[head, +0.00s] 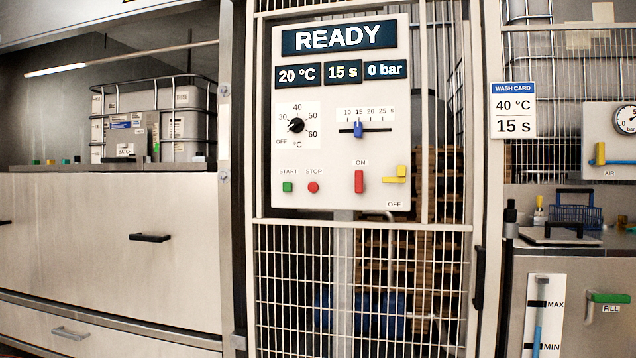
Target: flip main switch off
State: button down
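At the lower right of the panel a red upright handle (359,182) stands directly under the label ON. To its right is a yellow L-shaped piece (401,174), with the label OFF (395,204) below it. No label reads "main switch", and I cannot tell how the red handle and yellow piece are linked. My gripper is not in view.
The panel also carries a temperature dial (296,125), a blue slider (358,130), a green START button (287,187) and a red STOP button (313,187). A wash card (514,110) hangs to the right. Nothing blocks the panel's front.

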aim_at(359, 176)
jog(key=i+u, duration=0.4)
jog(key=i+l+u, duration=0.2)
jog(key=i+u, duration=0.25)
jog(key=i+l+u, duration=0.4)
jog(key=j, duration=0.1)
